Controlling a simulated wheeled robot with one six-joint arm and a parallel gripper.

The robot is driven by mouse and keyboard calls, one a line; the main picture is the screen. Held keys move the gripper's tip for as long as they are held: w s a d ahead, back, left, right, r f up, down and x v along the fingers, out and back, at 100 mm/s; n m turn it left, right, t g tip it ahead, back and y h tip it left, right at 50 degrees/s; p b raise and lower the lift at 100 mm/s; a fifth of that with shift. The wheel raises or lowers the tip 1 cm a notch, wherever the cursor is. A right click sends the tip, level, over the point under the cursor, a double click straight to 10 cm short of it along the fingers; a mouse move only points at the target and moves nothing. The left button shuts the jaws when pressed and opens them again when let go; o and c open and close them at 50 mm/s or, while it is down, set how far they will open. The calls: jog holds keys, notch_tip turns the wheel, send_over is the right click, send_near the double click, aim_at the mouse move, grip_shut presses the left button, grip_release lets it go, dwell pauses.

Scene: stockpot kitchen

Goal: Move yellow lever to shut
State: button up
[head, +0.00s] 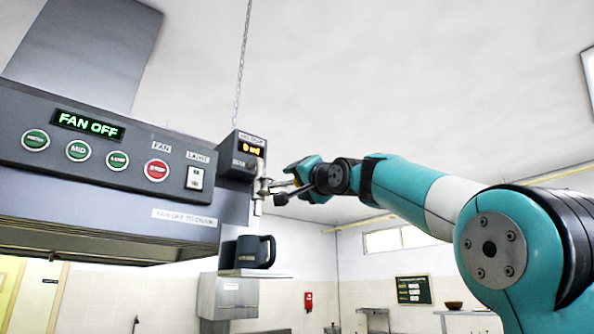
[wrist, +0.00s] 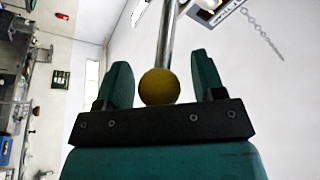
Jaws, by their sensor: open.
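The yellow lever shows in the wrist view as a yellow ball knob (wrist: 160,88) on a thin metal rod (wrist: 166,38). My gripper (wrist: 161,64) is open, with one teal finger on each side of the knob and visible gaps between. In the head view my gripper (head: 291,181) is beside the metal tap (head: 260,186) under a small dark box with an amber display (head: 250,149). There the knob is mostly hidden by my gripper.
A dark jug (head: 254,252) stands on a small shelf (head: 256,273) below the tap. The hood panel (head: 110,155), reading "FAN OFF", is at left. A chain (head: 241,70) hangs above the box. The space right of the tap is open apart from my arm.

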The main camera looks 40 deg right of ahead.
jog(key=shift+w+r, duration=0.1)
jog(key=shift+w, duration=0.25)
grip_shut()
